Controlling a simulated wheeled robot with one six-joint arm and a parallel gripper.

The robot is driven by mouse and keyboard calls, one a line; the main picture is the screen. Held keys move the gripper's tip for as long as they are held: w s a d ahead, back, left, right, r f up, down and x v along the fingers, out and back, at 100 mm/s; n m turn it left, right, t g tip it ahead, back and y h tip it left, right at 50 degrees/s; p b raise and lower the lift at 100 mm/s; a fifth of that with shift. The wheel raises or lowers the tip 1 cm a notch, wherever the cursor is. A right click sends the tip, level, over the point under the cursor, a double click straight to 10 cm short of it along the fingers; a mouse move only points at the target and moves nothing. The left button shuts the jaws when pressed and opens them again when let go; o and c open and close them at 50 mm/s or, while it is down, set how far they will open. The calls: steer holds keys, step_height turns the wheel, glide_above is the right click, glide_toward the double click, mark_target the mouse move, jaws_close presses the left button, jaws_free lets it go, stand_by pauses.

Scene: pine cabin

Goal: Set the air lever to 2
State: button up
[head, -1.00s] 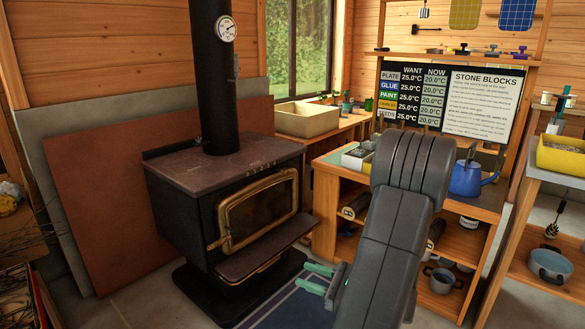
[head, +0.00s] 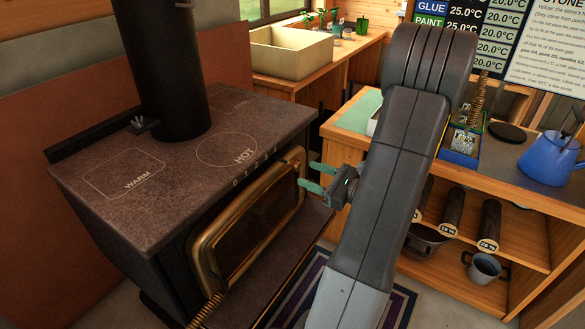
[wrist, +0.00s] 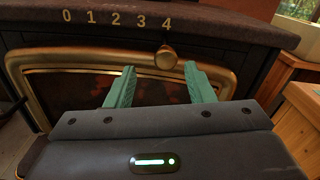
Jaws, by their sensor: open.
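The air lever shows as a round brass knob (wrist: 166,58) at the stove's front edge in the wrist view. It sits just below the 4 of a scale (wrist: 117,19) marked 0 to 4. In the head view the scale runs along the top's front edge (head: 255,167), and I cannot make out the knob there. My gripper (head: 306,177) is open and empty in front of the stove's right side. In the wrist view its green fingers (wrist: 160,68) point at the stove, one on each side of the knob in the picture. I cannot tell the remaining gap.
The black stove (head: 110,215) has a brass-framed glass door (head: 245,230) and HOT and WARM areas on top. A wooden bench (head: 365,165) with a blue kettle (head: 548,160) stands to the right, close by my arm.

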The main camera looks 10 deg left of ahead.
mark_target(300, 168)
steer(key=x, duration=0.4)
steer(key=b+x, duration=0.1)
steer(key=x, duration=0.2)
steer(key=shift+w, duration=0.4)
